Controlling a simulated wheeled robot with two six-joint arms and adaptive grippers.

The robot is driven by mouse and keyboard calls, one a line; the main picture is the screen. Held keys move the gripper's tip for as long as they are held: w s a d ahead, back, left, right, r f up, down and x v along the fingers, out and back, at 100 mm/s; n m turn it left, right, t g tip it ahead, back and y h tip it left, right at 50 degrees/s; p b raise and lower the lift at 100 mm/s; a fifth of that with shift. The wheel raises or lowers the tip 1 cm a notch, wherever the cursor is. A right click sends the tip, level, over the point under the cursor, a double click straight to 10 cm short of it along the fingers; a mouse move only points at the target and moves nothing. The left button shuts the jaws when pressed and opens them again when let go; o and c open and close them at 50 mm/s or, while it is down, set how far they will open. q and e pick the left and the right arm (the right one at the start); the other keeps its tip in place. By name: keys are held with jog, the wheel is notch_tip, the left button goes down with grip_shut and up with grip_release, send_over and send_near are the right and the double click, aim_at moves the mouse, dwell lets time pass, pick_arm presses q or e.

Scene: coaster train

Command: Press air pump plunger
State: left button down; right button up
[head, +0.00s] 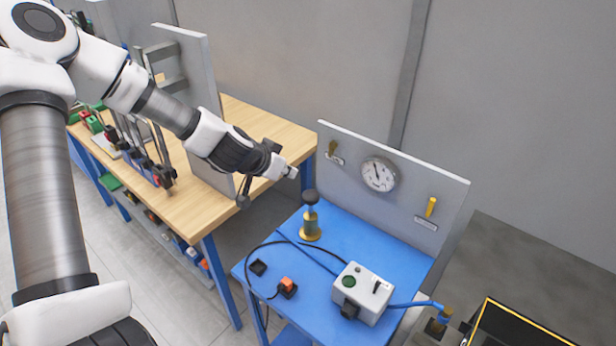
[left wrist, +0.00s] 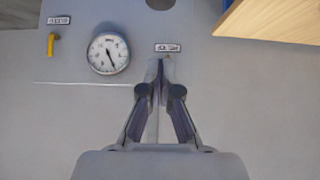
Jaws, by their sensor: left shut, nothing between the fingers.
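The air pump (head: 311,230) stands upright on the blue table. It has a round brass base and a dark knob (head: 310,197) on top of its plunger. My left gripper (head: 291,173) is up and to the left of the knob in the head view, apart from it. In the left wrist view its two fingers (left wrist: 161,70) come together at the tips, shut and empty, in front of the grey panel. The pump cannot be made out for sure in the left wrist view. My right gripper is not in view.
A grey panel (head: 400,220) with a round gauge (head: 379,174) and a yellow lever (head: 431,206) rises behind the blue table (head: 345,230). A grey control box (head: 362,293), an orange switch (head: 288,287) and cables lie in front. A wooden workbench (head: 190,210) stands left.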

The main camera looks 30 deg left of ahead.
pick_arm(q)
jog(key=shift+w+f, duration=0.15)
jog(key=b, duration=0.7)
send_over(314, 192)
jog(key=s, duration=0.2)
jog(key=f, duration=0.8)
jog(key=shift+s+a+f, duration=0.1)
jog(key=shift+s+a, duration=0.05)
jog(key=shift+s, duration=0.05)
notch_tip(314, 192, down, 2)
jog(key=shift+s+f, duration=0.1)
jog(key=shift+s, duration=0.05)
jog(key=shift+s+a+f, duration=0.1)
jog(key=shift+f, duration=0.2)
